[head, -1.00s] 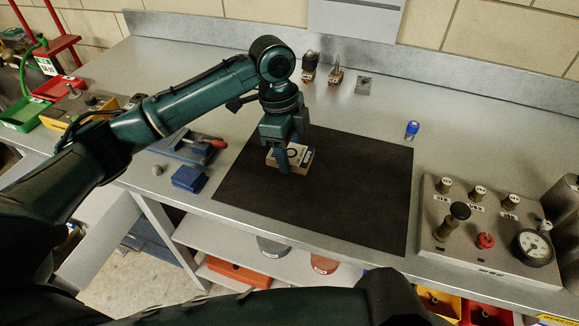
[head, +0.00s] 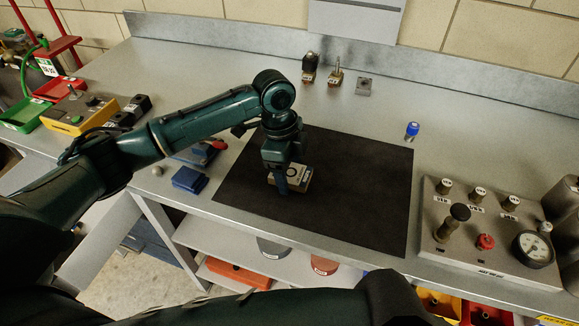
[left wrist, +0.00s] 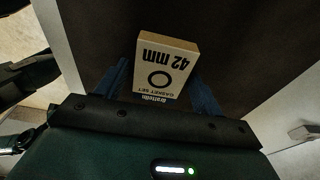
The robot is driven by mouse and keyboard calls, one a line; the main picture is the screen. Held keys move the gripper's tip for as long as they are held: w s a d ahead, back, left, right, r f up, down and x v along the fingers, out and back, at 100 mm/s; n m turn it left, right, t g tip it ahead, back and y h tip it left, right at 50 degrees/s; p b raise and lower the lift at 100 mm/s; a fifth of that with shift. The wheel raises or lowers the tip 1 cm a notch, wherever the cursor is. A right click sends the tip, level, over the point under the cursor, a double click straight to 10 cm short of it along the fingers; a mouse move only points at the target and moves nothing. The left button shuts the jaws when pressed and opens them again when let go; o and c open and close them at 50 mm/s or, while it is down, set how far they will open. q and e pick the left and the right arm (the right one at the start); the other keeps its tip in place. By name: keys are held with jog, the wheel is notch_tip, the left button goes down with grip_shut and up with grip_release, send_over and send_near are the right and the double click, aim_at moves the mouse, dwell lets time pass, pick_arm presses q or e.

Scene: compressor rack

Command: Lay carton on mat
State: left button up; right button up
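The carton (head: 296,177), a small tan box with a white label, lies flat on the black mat (head: 350,190), near its left part. In the left wrist view the carton (left wrist: 168,65) shows its label, "42 mm" and "gasket set", with a black ring. My left gripper (head: 283,183) points down at the carton. Its blue fingers stand on either side of the carton in the left wrist view (left wrist: 160,80), with a dark gap beside the left finger; it looks open. My right gripper is not in view.
A blue block (head: 189,179) sits left of the mat. A blue-capped bottle (head: 412,131) stands beyond its right edge. A gauge panel (head: 485,235) is at the right. Small fittings (head: 335,76) stand at the back. Most of the mat is clear.

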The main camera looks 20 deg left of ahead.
pick_arm(q)
jog(key=shift+o, duration=0.7)
notch_tip(320, 180, up, 12)
jog(key=a, duration=0.1)
jog(key=shift+a, duration=0.4)
